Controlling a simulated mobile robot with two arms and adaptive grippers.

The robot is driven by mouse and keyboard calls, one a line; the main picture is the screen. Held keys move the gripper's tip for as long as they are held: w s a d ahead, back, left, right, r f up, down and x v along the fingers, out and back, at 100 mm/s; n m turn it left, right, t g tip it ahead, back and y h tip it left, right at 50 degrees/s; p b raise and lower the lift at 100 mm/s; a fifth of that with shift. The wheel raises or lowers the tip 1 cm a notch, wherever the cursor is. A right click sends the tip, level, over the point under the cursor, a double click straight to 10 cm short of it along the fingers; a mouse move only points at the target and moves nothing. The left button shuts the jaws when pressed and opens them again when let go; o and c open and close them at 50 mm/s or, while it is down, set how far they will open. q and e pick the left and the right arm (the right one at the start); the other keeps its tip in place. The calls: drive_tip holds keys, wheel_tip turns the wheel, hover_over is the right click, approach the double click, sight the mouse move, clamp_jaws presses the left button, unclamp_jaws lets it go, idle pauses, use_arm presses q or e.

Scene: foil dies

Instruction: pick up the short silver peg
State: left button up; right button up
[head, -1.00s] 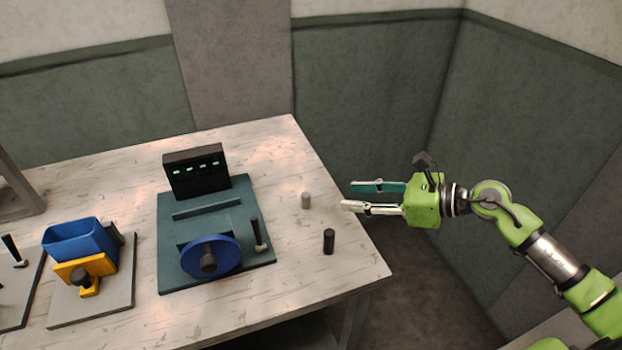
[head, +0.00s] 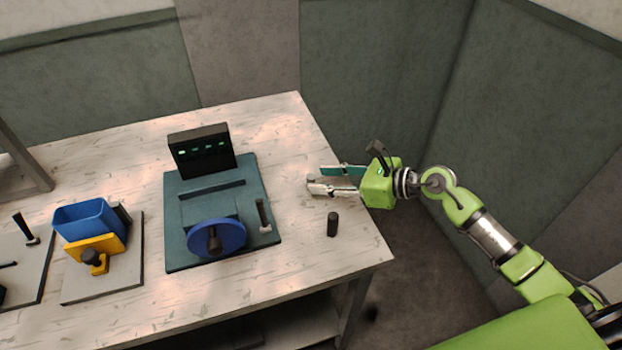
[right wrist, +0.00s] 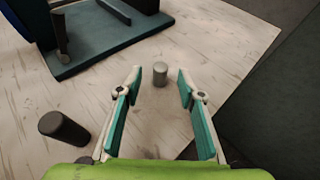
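The short silver peg (right wrist: 160,74) stands upright on the pale table. It shows in the right wrist view between the fingertips, touching neither finger there. In the head view the silver peg (head: 310,181) is at the fingertips and partly hard to tell apart from the near finger. My right gripper (head: 318,178) is open and empty, reaching in from the right, with its fingers (right wrist: 160,82) on either side of the peg's line. My left gripper is not in view.
A black peg (head: 332,224) stands upright nearer the table's front right. A teal base (head: 255,175) with a blue wheel and a black display box lies to the left. A blue bin (head: 85,217) is further left. The table's right edge runs beneath my right gripper.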

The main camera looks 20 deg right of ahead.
sight(311, 176)
drive_tip(key=p+x, duration=0.1)
drive_tip(key=x, duration=0.2)
drive_tip(key=shift+w+a, duration=0.2)
drive_tip(key=shift+w, duration=0.05)
drive_tip(key=shift+w+a+f, duration=0.2)
drive_tip(key=shift+a+f, duration=0.05)
drive_tip(key=shift+a, duration=0.05)
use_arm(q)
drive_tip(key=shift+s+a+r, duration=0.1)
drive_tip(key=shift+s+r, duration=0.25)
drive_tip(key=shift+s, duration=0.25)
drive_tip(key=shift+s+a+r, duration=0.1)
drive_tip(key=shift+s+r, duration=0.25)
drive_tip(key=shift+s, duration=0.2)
use_arm(e)
drive_tip(key=shift+d, duration=0.1)
clamp_jaws()
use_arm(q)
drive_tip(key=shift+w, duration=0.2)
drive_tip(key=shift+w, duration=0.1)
use_arm(e)
drive_tip(key=shift+r, duration=0.15)
